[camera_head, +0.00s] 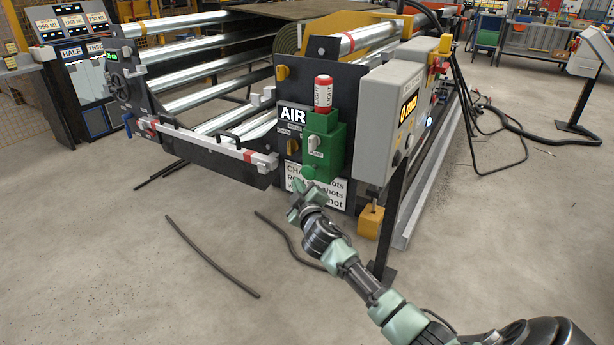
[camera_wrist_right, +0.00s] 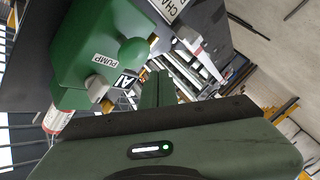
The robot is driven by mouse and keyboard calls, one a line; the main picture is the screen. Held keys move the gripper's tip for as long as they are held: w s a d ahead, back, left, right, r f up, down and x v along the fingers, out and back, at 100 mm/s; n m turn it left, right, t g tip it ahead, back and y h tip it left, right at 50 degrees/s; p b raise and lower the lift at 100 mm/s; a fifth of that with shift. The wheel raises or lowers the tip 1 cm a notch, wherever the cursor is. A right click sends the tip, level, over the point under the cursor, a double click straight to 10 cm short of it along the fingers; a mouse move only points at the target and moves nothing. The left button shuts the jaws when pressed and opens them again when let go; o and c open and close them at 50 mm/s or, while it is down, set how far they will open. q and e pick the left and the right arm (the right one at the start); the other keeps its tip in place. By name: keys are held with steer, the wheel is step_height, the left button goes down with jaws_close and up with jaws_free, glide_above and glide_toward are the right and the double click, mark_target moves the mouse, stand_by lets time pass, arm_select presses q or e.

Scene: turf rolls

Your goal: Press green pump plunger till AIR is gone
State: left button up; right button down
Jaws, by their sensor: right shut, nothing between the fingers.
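The green pump (camera_head: 324,150) is mounted on the dark end panel of the roller machine, beside a lit white "AIR" sign (camera_head: 293,115). Its round green plunger knob (camera_head: 309,172) sticks out low on the front. In the right wrist view the pump (camera_wrist_right: 95,40) fills the upper left, and the knob (camera_wrist_right: 133,52) is out beyond the fingertips and slightly left of them. My right gripper (camera_head: 306,193) is shut and empty, just below the knob. In its own wrist view its closed fingers (camera_wrist_right: 158,85) point up the picture. I cannot tell whether they touch the knob. My left gripper is out of view.
A red-and-white light (camera_head: 323,92) stands on top of the pump. A grey control box (camera_head: 398,115) on a dark post is close on the right. A barred metal frame (camera_head: 210,143) juts out at left. Dark rods (camera_head: 212,257) lie on the otherwise open floor.

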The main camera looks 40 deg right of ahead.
mark_target(301, 173)
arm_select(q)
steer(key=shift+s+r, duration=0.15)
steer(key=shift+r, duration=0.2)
arm_select(e)
steer(key=shift+w+d, duration=0.2)
steer(key=shift+d, duration=0.25)
steer(key=shift+w+d, duration=0.2)
steer(key=shift+d, duration=0.25)
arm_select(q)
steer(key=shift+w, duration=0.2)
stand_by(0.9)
arm_select(e)
steer(key=shift+w+d, duration=0.15)
steer(key=shift+d, duration=0.25)
steer(key=shift+d, duration=0.2)
